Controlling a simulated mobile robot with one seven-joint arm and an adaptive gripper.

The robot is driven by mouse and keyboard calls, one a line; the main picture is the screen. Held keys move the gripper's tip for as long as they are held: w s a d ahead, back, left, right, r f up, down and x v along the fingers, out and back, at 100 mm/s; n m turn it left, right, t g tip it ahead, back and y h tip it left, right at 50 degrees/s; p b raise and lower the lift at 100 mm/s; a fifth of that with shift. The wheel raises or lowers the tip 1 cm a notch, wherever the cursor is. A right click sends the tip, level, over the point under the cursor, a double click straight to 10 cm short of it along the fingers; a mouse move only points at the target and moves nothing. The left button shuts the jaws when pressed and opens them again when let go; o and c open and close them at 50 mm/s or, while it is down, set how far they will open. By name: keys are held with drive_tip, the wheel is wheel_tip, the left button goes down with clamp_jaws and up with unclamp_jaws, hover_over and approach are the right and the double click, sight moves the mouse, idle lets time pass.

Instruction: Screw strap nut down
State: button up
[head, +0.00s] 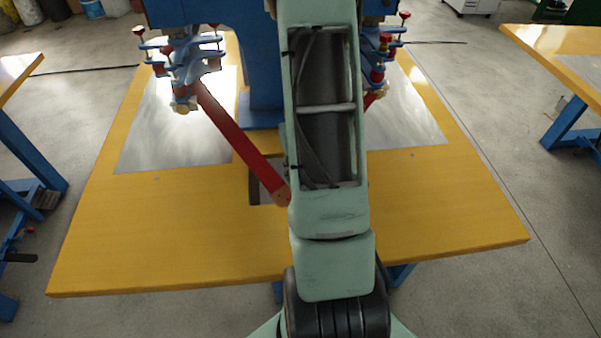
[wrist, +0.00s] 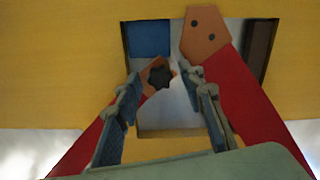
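In the wrist view, a dark star-shaped strap nut (wrist: 159,77) sits on the orange-brown end of one red strap (wrist: 85,142). My gripper (wrist: 164,84) is open, with its two fingers apart on either side of the nut. I cannot tell whether either finger touches it. In the head view, this strap (head: 238,138) slants down from the blue machine. My arm hides the gripper and nut there.
A blue machine (head: 262,95) with red-knobbed clamps (head: 185,65) stands at the back of the yellow table (head: 160,230). Metal sheets (head: 150,130) lie on both sides. A rectangular opening (head: 254,187) is in the tabletop under the straps. The table's front is clear.

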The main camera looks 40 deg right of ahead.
drive_tip(key=n, duration=0.9)
drive_tip(key=shift+r+n+p, duration=0.1)
drive_tip(key=shift+n+p, duration=0.3)
drive_tip(key=n+p, duration=0.3)
drive_tip(key=n, duration=0.3)
drive_tip(key=shift+r, duration=0.1)
drive_tip(key=n+p, duration=0.1)
drive_tip(key=n, duration=0.1)
drive_tip(key=shift+n, duration=0.3)
drive_tip(key=shift+f+n, duration=0.2)
drive_tip(key=shift+n, duration=0.1)
drive_tip(key=shift+c, duration=0.2)
